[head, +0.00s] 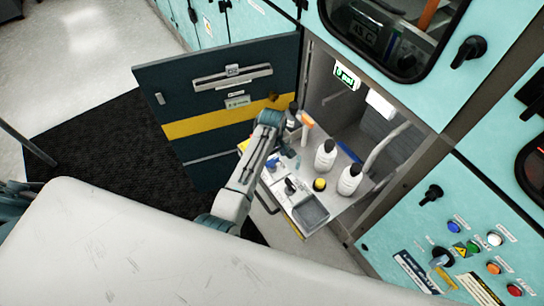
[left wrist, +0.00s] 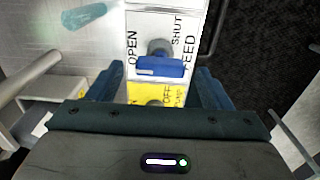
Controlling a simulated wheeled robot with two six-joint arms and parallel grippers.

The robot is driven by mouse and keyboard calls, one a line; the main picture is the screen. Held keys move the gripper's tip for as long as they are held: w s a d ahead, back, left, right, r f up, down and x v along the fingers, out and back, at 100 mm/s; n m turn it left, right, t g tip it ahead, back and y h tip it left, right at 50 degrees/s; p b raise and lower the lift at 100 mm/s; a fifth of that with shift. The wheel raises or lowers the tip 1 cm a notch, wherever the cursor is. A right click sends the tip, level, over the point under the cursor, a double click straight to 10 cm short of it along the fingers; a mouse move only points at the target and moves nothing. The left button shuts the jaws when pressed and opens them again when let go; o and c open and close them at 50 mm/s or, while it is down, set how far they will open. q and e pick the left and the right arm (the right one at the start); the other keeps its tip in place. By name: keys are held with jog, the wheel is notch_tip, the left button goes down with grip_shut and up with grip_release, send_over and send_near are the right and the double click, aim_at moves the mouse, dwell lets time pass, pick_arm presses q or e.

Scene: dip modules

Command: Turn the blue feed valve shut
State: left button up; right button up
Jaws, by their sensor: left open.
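The blue feed valve (left wrist: 160,66) is in the middle of the left wrist view. Its blue bar handle lies crosswise on a white plate lettered OPEN on the left, SHUT at upper right and FEED on the right. My left gripper (left wrist: 159,74) is open and empty. Its two dark blue fingers show on the left and right of the handle, with a gap on each side. I cannot tell the height of the fingertips over the handle. In the head view my left arm reaches over the left side of the work deck, and its fingertips are hard to make out. My right gripper is out of view.
A yellow pump label (left wrist: 150,93) adjoins the feed plate. The deck carries white bottles (head: 349,180), a grey basin (head: 310,212) and an orange-topped item (head: 307,119). An open dark door (head: 215,88) stands behind my arm. A button panel (head: 455,235) is at right.

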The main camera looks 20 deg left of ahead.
pick_arm(q)
jog(key=shift+f, duration=0.7)
jog(key=c, duration=1)
jog(key=shift+r, duration=0.1)
